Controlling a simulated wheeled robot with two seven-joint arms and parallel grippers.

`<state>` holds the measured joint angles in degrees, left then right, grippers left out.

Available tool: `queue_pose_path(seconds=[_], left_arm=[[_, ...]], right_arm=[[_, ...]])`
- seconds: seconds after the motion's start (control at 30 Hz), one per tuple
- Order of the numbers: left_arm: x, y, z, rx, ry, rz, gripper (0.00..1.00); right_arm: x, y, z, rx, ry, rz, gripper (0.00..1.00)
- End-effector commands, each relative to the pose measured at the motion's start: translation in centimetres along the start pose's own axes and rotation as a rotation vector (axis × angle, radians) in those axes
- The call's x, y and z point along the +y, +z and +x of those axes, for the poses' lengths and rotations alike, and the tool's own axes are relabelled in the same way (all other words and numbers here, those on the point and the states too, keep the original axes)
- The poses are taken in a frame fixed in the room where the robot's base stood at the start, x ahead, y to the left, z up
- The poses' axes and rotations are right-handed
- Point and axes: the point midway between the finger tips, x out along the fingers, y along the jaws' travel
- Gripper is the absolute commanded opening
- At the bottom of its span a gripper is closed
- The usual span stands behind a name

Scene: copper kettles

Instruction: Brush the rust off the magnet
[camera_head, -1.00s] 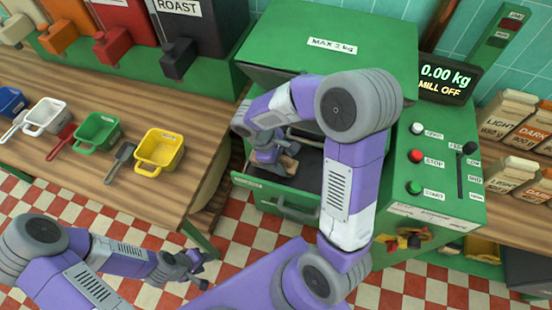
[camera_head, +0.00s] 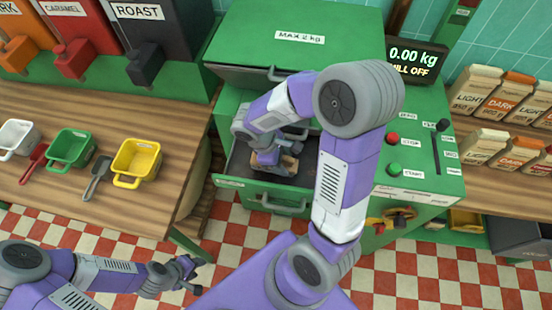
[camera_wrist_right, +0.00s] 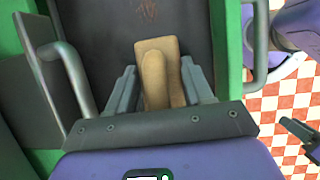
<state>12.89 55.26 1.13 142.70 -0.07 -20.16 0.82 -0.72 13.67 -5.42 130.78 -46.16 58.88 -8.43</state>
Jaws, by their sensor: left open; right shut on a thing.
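My right gripper (camera_head: 280,165) is shut on a tan wooden brush (camera_wrist_right: 155,75), with a grey finger on each side of it in the right wrist view. The brush (camera_head: 289,164) is inside the open green drawer (camera_head: 230,182) of the mill. A dark flat surface, seemingly the magnet (camera_wrist_right: 105,40), lies under and beyond the brush. Reddish-brown rust marks (camera_wrist_right: 147,10) show on it near the top edge of the wrist view. The bristles are hidden, so I cannot tell whether they touch it. My left gripper (camera_head: 192,273) is open and empty, over the floor in front of the left table.
Drawer handles flank the brush in the wrist view. The mill's control panel (camera_head: 420,150) is at right, near shelved bags (camera_head: 505,95).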

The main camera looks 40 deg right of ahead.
Motion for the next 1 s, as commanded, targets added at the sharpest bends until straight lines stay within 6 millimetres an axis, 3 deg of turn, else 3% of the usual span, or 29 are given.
queue_pose_path(seconds=[1.0], left_arm=[[-0.1, 0.0, 0.1, 0.000, 0.000, 0.000, 0.43]], right_arm=[[0.0, 5.4, 2.3, 0.002, 0.001, 0.002, 0.02]])
